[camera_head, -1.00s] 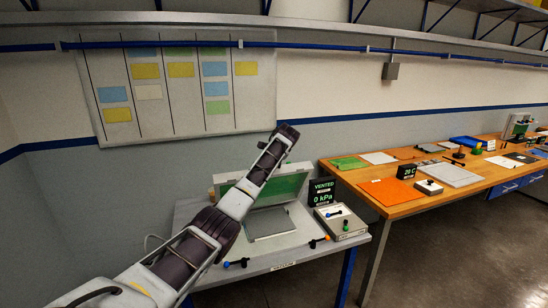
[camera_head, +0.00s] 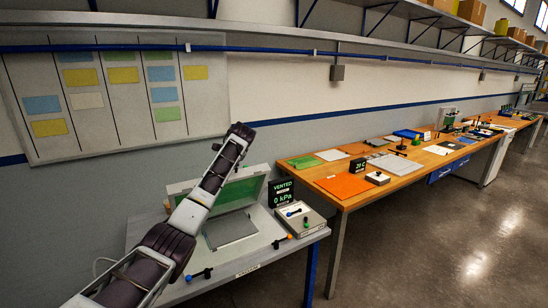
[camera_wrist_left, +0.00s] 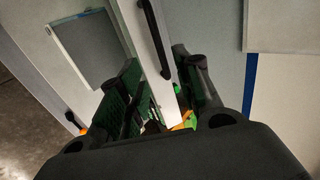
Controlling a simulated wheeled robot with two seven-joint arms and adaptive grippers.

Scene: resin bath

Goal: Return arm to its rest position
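My left arm reaches up from the lower left in the head view, in front of the open vacuum chamber. Its end (camera_head: 240,132) stands above the chamber's raised lid (camera_head: 262,172); the fingers cannot be made out there. In the left wrist view my left gripper (camera_wrist_left: 162,95) has its two fingers apart, with the white lid edge and its black handle (camera_wrist_left: 153,32) showing beyond and between them. I see no object clearly held. A small green and orange patch by the fingers is unclear. My right gripper is in neither view.
The chamber's grey plate (camera_head: 230,230) lies below the lid. A display (camera_head: 282,192) reads VENTED, 0 kPa, beside a control box (camera_head: 300,217). Black levers stand at the table's front edge. A wooden bench (camera_head: 400,183) with an orange mat (camera_head: 343,186) runs right; open floor lies in front.

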